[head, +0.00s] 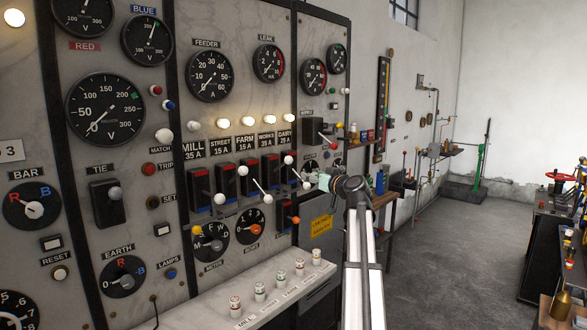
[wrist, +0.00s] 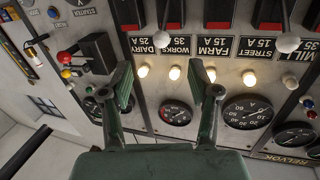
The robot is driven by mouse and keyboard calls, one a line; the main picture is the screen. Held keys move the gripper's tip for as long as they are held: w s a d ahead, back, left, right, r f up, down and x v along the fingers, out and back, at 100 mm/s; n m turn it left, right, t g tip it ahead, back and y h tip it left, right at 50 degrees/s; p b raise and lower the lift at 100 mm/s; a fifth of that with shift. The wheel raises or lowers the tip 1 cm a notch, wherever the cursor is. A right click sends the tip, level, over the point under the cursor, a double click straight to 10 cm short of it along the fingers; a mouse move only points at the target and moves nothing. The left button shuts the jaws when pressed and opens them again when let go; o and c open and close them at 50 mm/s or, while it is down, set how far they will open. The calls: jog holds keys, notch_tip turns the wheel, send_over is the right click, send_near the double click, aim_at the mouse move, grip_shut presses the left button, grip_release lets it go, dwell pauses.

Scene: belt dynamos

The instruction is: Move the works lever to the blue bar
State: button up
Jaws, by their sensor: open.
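The works lever (head: 288,160) is in the head view, on the panel in the row of switches below the WORKS 35 A label. Its white knob is raised, toward the red upper end of its switch. In the wrist view, which is upside down, the knob (wrist: 164,40) shows by the WORKS label. The blue lower end of this switch is not clear in either view. My gripper (wrist: 165,92) is open and empty, its two fingers apart in front of the lamps and gauges. In the head view it (head: 323,181) is right of the levers, partly hidden by my arm.
The street lever (head: 243,171) is also raised. The mill lever (head: 219,199), farm lever (head: 267,198) and dairy lever (head: 306,185) point down. Lit lamps (wrist: 174,73) line the panel above the labels.

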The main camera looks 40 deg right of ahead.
aim_at(291, 161)
jog(key=w+p, duration=0.2)
jog(key=w, duration=0.3)
jog(key=w+d+r+p, duration=0.1)
jog(key=w+p, duration=0.1)
jog(key=w, duration=0.3)
jog(key=w+d+r+p, duration=0.1)
jog(key=w, duration=0.5)
jog(key=shift+r+p, duration=0.2)
jog(key=shift+p, duration=0.2)
jog(key=shift+w+f, duration=0.1)
jog(key=shift+w, duration=0.45)
grip_shut()
